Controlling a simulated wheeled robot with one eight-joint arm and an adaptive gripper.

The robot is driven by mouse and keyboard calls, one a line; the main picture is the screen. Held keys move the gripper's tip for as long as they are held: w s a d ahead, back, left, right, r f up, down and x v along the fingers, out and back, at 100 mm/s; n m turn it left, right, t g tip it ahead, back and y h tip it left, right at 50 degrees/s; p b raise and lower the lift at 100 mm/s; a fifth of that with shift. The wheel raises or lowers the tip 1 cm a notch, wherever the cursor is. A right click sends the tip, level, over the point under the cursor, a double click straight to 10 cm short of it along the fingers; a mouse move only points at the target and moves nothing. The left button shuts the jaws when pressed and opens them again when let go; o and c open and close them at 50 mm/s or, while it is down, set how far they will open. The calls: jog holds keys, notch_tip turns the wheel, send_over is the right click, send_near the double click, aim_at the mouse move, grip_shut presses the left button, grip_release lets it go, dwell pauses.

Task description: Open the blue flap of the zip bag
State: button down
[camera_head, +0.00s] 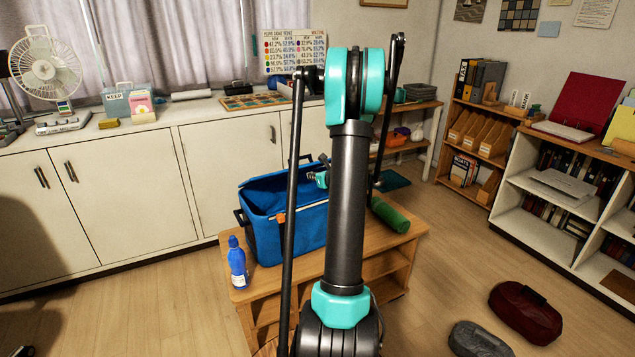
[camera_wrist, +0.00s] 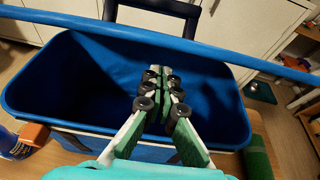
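The blue zip bag (camera_head: 290,232) stands on a low wooden table. Its top is open and the dark blue inside shows, also in the wrist view (camera_wrist: 75,85). The blue flap (camera_wrist: 185,30) is raised and seen nearly edge-on, as a strip crossing above the opening. An orange zip pull (camera_wrist: 33,133) is at the bag's near left rim. My gripper (camera_wrist: 159,72) reaches over the near rim into the opening, below the flap strip. Its fingertips are together with nothing seen between them. Whether they touch the flap cannot be told. In the head view my arm hides much of the gripper.
A blue bottle (camera_head: 237,263) stands left of the bag on the table (camera_head: 405,240). A green roll (camera_head: 390,215) lies to its right. White cabinets (camera_head: 122,205) stand behind. A dark red bag (camera_head: 525,312) and a grey one (camera_head: 478,340) lie on the floor at right.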

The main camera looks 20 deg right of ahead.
jog(key=shift+w+r, duration=0.65)
jog(key=shift+r, duration=0.25)
jog(key=shift+w+a+r+g, duration=0.1)
jog(key=shift+w+r+g, duration=0.35)
jog(key=shift+w+r, duration=0.55)
jog(key=shift+w+a+r+g, duration=0.1)
jog(key=shift+w+r+g, duration=0.55)
jog(key=shift+r, duration=0.55)
jog(key=shift+w+a+r+g, duration=0.1)
jog(key=shift+w+r+g, duration=0.2)
jog(key=shift+w+r, duration=0.75)
jog(key=shift+s, duration=0.1)
